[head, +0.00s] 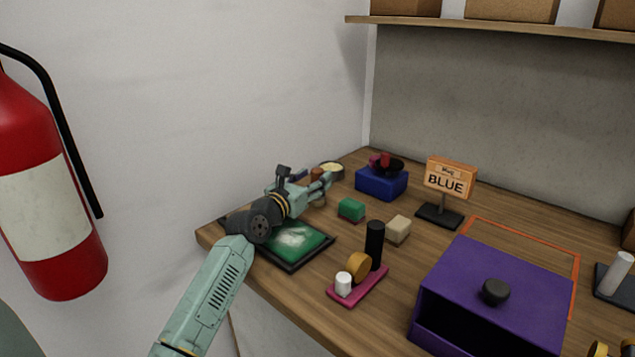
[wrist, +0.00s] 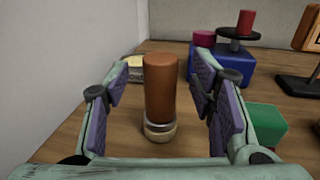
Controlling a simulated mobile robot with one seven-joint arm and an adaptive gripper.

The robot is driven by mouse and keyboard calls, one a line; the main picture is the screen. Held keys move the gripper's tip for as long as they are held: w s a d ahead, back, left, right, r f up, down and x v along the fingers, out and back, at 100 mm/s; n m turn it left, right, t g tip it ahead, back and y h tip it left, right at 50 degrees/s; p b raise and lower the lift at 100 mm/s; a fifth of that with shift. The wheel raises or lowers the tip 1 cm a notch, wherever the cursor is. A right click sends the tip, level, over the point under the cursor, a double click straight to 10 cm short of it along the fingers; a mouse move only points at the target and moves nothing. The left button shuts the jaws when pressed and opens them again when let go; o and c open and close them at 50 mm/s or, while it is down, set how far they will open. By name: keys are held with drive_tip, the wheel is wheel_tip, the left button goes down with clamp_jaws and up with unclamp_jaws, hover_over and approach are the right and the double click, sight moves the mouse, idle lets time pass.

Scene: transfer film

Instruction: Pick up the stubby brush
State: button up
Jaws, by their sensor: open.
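The stubby brush (wrist: 161,90) stands upright on the table in the wrist view, with a thick brown handle on top, a metal band, and pale bristles at the bottom. My gripper (wrist: 159,88) is open, with one purple-padded finger on each side of the brush and gaps showing between pads and handle. In the head view my gripper (head: 322,186) is low over the far left of the table.
A round tin (wrist: 135,68) stands behind the brush, near the wall. A blue block (head: 381,182) with a dark stand, a green block (head: 351,209) and a beige block (head: 398,229) lie to the right. A BLUE sign (head: 450,178) and a purple box (head: 500,285) stand farther right.

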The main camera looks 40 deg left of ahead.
drive_tip(key=shift+w+a, duration=0.1)
drive_tip(key=shift+w, duration=1.15)
drive_tip(key=shift+c, duration=0.6)
clamp_jaws()
